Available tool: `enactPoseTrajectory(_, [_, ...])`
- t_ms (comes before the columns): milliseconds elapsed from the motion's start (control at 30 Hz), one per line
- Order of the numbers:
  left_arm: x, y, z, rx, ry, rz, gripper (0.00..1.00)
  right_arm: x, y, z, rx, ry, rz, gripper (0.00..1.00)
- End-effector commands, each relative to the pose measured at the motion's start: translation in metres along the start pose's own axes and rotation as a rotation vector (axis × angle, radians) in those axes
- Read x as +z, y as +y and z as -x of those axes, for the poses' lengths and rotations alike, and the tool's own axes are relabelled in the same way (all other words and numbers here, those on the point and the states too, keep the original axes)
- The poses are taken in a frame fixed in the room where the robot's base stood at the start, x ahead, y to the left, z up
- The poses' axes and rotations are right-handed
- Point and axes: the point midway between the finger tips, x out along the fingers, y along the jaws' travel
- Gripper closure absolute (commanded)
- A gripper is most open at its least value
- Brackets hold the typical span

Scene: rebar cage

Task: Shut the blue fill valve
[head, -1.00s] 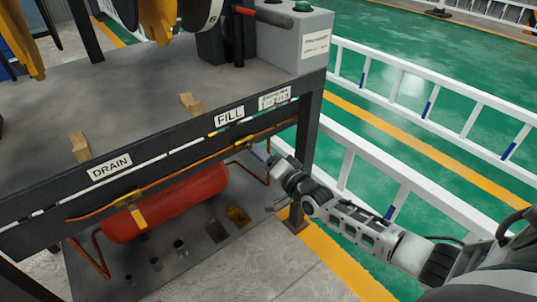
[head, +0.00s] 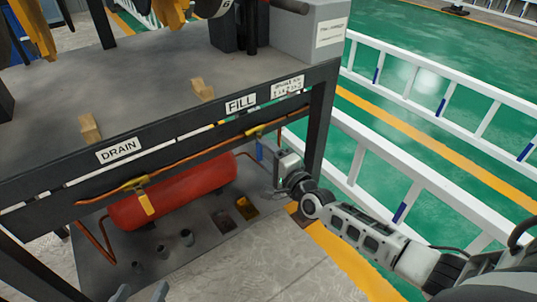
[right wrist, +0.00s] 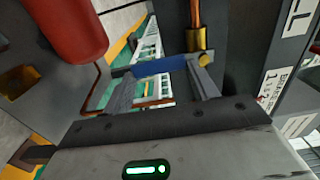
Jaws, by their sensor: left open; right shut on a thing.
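The fill valve's brass body (head: 254,132) sits on the copper pipe under the FILL label (head: 240,103). Its blue handle (head: 259,150) hangs down from the body, across the line of the pipe. In the right wrist view the blue handle (right wrist: 158,67) lies between the fingers, beside the brass body (right wrist: 197,64). My right gripper (right wrist: 163,85) is shut on the handle; in the head view its fingers are partly hidden by the wrist. My left gripper (head: 140,293) is open and empty at the bottom edge, away from the valve.
The drain valve's yellow handle (head: 146,202) hangs down in front of the red tank (head: 180,193). The bench's dark corner leg (head: 318,125) stands close right of my right gripper. White railings (head: 400,165) run at the right. Cups and square holders sit on the lower shelf (head: 205,250).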

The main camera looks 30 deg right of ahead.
Motion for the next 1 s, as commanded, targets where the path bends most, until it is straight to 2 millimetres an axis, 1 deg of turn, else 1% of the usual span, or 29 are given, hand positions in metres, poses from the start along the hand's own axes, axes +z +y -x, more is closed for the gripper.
enactPoseTrajectory(400, [-0.001,0.000,0.001,-0.001,0.004,0.000,0.45,0.001,0.001,0.001,0.003,0.000,-0.019,0.82])
enactPoseTrajectory(433, [-0.001,0.000,0.001,-0.001,0.004,0.000,0.45,0.001,0.001,0.001,0.003,0.000,-0.019,0.36])
enactPoseTrajectory(500, [-0.002,0.000,0.001,-0.001,0.004,0.001,0.45,0.001,0.001,0.001,0.003,-0.001,-0.018,0.19])
enactPoseTrajectory(733, [-0.002,0.000,0.000,-0.003,0.005,0.006,0.45,0.001,0.001,0.000,0.001,0.000,-0.013,0.19])
enactPoseTrajectory(833, [-0.003,0.000,0.001,-0.004,0.004,0.007,0.45,0.001,0.000,0.003,0.002,0.000,-0.012,0.19])
enactPoseTrajectory(933, [-0.004,0.000,0.001,-0.006,-0.005,0.007,0.45,0.000,0.000,0.013,0.003,0.000,-0.011,0.19])
enactPoseTrajectory(1000, [-0.003,-0.001,0.002,-0.009,-0.019,0.008,0.45,0.000,-0.001,0.025,0.004,0.000,-0.011,0.19])
